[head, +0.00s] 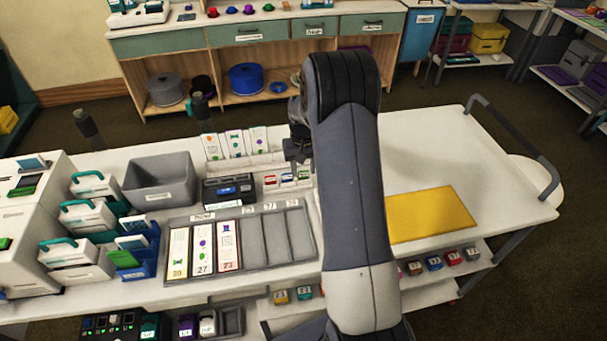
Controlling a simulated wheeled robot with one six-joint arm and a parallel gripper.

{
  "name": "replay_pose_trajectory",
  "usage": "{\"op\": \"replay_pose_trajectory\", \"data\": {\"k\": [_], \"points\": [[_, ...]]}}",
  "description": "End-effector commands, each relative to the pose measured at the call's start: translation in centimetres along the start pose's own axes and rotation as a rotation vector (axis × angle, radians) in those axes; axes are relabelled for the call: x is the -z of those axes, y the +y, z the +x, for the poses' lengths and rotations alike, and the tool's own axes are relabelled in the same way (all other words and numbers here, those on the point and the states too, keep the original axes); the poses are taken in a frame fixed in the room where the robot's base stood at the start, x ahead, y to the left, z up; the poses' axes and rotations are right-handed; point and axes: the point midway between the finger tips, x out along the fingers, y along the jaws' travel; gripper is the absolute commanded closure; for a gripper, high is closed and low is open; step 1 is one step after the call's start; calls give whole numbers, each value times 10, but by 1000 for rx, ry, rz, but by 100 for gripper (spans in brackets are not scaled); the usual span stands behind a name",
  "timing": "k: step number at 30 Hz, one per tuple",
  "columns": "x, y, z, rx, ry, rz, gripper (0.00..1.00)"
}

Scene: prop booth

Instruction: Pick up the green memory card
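Several small memory cards stand in a white rack right of the black device on the white table. The card at the right end (304,174) looks green and is close to my arm's edge. A red-labelled card (270,181) and a blue-labelled one (287,178) stand to its left. My gripper (297,152) is dark and sits just above and behind these cards, apart from them as far as I can tell. My arm hides part of it, and its fingers are too small and dark to read.
A grey tray (262,274) with three tall cards and empty slots lies in front. A grey bin (160,205) and white-and-teal boxes (88,216) stand left. A yellow mat (440,212) lies right, with clear tabletop around it. Upright cards (234,143) stand behind the rack.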

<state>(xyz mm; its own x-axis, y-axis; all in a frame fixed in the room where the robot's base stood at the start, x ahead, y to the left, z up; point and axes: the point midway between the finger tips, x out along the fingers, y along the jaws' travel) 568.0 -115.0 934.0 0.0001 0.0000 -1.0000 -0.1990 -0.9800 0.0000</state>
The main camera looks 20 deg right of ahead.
Motion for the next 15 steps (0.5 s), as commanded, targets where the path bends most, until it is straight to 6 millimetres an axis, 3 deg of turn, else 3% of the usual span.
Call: {"op": "replay_pose_trajectory", "data": {"k": [7,15], "points": [[0,0,2,0,0,0,60],[0,0,2,0,0,0,80]]}}
